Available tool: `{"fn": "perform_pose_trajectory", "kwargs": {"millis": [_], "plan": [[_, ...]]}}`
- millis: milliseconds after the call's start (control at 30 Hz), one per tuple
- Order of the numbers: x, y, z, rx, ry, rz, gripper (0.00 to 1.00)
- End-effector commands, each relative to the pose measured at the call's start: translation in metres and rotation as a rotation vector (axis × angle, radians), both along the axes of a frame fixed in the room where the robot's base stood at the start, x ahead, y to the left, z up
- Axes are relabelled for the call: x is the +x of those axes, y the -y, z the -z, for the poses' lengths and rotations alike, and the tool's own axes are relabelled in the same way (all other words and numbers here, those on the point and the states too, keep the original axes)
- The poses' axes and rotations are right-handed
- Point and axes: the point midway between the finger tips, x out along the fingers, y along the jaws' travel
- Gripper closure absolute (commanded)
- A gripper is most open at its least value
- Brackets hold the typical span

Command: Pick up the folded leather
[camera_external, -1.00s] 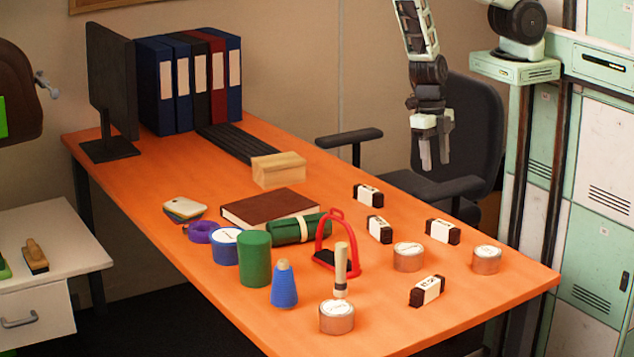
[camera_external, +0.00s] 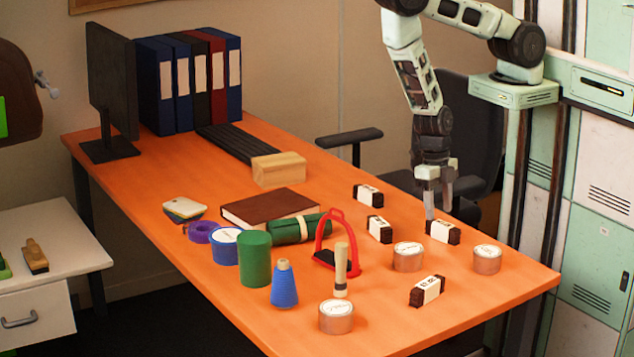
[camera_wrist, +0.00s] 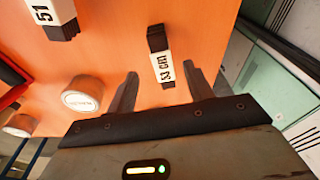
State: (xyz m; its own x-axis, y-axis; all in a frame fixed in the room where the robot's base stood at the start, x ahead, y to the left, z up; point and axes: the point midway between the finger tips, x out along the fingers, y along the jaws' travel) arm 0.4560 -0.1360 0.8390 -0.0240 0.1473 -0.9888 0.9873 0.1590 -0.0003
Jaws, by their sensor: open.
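Several folded leathers lie on the orange table, each a dark brown bundle with a white printed paper band. My gripper (camera_external: 438,204) is open and empty, pointing down just above the rightmost one of the back group (camera_external: 443,231). In the wrist view this folded leather (camera_wrist: 161,55) has a band that seems to read "33 cm" and lies ahead of and between my open fingertips (camera_wrist: 164,85), apart from them. Another folded leather (camera_wrist: 50,14), its band showing "51", is at the upper left. Other folded leathers lie at the back (camera_external: 368,195), left (camera_external: 379,229) and front (camera_external: 427,290).
Round tins stand near my gripper, one at left front (camera_external: 408,257) and one at right (camera_external: 487,259). A red stirrup (camera_external: 337,243), a wooden-handled tool (camera_external: 341,270), a green roll (camera_external: 297,228) and a brown book (camera_external: 268,207) are further left. An office chair (camera_external: 465,150) stands behind the table.

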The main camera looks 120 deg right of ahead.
Motion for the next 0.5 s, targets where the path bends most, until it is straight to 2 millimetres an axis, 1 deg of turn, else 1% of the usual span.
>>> {"fn": "perform_pose_trajectory", "kwargs": {"millis": [167, 367, 500], "plan": [[-0.002, -0.004, 0.007, 0.002, -0.003, -0.001, 0.48], [-0.007, -0.014, 0.027, 0.001, -0.004, -0.002, 0.48], [-0.006, -0.016, 0.043, 0.001, -0.001, 0.0, 0.48]]}}
